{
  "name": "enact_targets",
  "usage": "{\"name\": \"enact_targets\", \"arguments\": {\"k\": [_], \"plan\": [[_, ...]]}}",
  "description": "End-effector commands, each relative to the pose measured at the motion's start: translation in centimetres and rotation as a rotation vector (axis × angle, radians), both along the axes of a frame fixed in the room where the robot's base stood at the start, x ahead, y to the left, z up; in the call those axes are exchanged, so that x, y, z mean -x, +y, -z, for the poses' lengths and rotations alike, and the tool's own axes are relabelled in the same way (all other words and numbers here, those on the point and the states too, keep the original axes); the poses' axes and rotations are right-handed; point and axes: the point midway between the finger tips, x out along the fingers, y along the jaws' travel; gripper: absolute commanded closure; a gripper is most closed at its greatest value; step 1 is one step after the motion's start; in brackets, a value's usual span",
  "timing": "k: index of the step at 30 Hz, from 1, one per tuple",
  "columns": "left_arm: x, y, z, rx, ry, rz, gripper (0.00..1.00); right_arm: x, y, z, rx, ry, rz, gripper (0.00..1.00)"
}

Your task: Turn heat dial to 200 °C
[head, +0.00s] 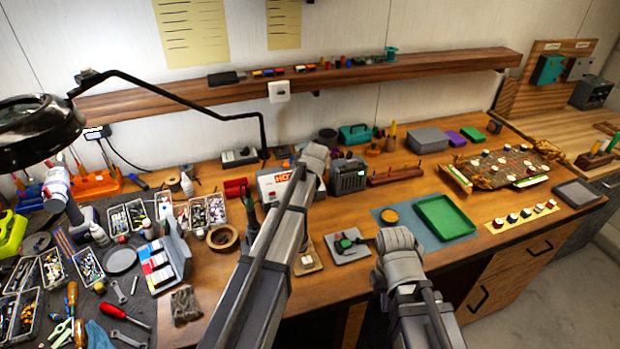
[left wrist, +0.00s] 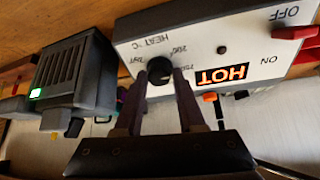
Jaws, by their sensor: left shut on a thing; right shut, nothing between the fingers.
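The heat box (head: 268,184) is a white-fronted unit with a lit orange HOT sign, partly hidden behind my left arm in the head view. In the left wrist view the heat box (left wrist: 215,40) appears upside down. Its black heat dial (left wrist: 159,66) sits by HEAT °C markings, with 200° legible beside it. My left gripper (left wrist: 161,78) has its two dark fingers on either side of the dial, shut on it. I cannot make out the dial's pointer. In the head view my right gripper (head: 384,302) is shut and empty, low at the table's front edge, partly hidden by its arm.
A red switch (left wrist: 295,32) sits between OFF and ON on the box. A dark vented unit with a green light (head: 348,176) stands right beside the box. A green tray (head: 445,217) lies to the right. Tools and parts bins crowd the left side.

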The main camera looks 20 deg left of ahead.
Motion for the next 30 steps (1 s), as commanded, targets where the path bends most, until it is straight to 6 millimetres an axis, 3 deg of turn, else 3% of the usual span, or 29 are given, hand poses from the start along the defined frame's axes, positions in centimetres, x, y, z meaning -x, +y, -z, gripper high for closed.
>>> {"name": "enact_targets", "arguments": {"k": [15, 30], "plan": [[0.03, -0.23, 0.09, 0.130, -0.085, -0.386, 1.00, 0.00, 0.00, 0.33, 0.000, 0.000, 0.000, 1.00], [0.05, -0.27, 0.12, 0.178, -0.116, -0.527, 1.00, 0.00, 0.00, 0.37, 0.000, 0.000, 0.000, 1.00]]}}
